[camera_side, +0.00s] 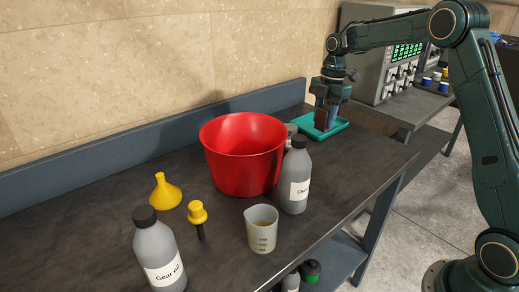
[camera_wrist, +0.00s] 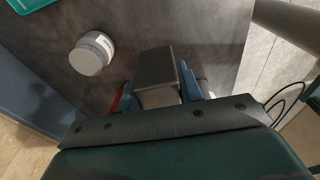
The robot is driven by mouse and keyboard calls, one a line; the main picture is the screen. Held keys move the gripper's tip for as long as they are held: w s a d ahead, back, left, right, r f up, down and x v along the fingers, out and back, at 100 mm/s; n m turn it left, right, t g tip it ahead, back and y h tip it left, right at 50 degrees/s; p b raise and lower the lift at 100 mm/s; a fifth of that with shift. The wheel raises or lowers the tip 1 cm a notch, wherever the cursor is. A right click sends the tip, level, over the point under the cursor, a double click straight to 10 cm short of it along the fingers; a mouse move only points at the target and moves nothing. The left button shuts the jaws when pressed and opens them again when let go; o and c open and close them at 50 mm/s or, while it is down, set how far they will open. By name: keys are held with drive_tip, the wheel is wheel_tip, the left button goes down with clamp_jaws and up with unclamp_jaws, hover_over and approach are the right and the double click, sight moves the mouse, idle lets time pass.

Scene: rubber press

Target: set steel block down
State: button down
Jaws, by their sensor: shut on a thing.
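The steel block (camera_wrist: 157,68) is a dark grey, box-shaped piece between the blue fingers of my gripper (camera_wrist: 160,88) in the wrist view. My gripper is shut on it. In the side view my gripper (camera_side: 324,112) points down at the back of the bench, and the block (camera_side: 321,118) shows dark between the fingers. There it overlaps the teal tray (camera_side: 337,127). In the wrist view the tray (camera_wrist: 22,5) shows only at the upper left corner, apart from the block. I cannot tell the block's height above the surface.
A red tub (camera_side: 243,155) stands left of my gripper, with a grey bottle (camera_side: 296,177) beside it. A beaker (camera_side: 261,229), a yellow funnel (camera_side: 165,192) and a gear oil bottle (camera_side: 158,255) stand nearer. A round grey container (camera_wrist: 91,54) lies left of the block in the wrist view.

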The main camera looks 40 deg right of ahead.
wheel_tip(320, 180, down, 8)
drive_tip(key=shift+f, duration=0.1)
idle(0.4)
drive_tip(key=shift+f, duration=2.1)
drive_tip(key=shift+f, duration=0.1)
drive_tip(key=c, duration=0.9)
unclamp_jaws()
drive_tip(key=shift+f, duration=0.1)
drive_tip(key=r, duration=0.4)
drive_tip(key=d+r, duration=0.1)
drive_tip(key=r, duration=0.7)
drive_tip(key=shift+d, duration=0.25)
drive_tip(key=shift+r, duration=0.15)
